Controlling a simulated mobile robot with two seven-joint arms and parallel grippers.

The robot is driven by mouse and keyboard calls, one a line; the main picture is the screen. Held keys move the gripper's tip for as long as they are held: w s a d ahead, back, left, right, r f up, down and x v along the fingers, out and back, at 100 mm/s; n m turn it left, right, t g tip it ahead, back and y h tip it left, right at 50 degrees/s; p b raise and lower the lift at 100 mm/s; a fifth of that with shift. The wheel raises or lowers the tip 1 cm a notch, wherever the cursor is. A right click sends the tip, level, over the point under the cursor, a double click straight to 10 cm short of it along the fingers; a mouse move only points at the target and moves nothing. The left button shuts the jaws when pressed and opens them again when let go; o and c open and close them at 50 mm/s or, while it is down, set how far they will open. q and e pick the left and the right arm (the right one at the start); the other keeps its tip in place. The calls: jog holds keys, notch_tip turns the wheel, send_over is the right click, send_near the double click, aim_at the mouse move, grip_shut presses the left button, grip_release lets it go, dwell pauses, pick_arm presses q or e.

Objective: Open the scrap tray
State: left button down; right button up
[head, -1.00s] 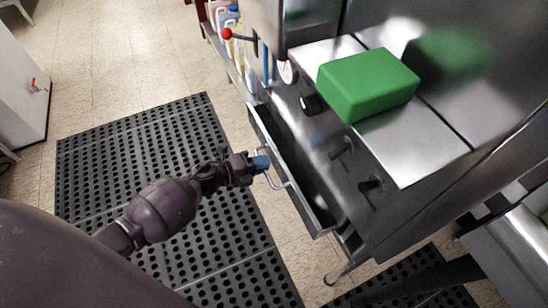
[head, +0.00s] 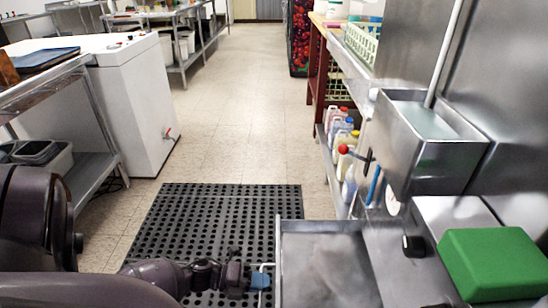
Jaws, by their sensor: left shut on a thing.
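The scrap tray (head: 325,262) is a grey metal drawer that sticks out of the steel machine's front at the bottom of the head view. Its inside shows from above and looks empty; its near end is cut off by the picture's edge. A pale bar handle (head: 263,267) is on its left, outer face. My left gripper (head: 262,281), with blue fingertips, comes in from the left and is shut on this handle. My right gripper is not in view.
A green block (head: 495,262) lies on the steel top at right, beside a metal box (head: 430,150). A red-knobbed lever (head: 344,149) and several bottles (head: 340,130) are beyond the tray. A black perforated mat (head: 215,215) covers the floor at left. The aisle beyond is clear.

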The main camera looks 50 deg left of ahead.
pick_arm(q)
jog(key=shift+s+a, duration=0.2)
jog(key=c, duration=1.2)
grip_release()
jog(key=p+v, duration=0.1)
jog(key=v, duration=0.9)
jog(key=shift+s+a+p, duration=0.25)
jog(key=shift+s+p, duration=0.05)
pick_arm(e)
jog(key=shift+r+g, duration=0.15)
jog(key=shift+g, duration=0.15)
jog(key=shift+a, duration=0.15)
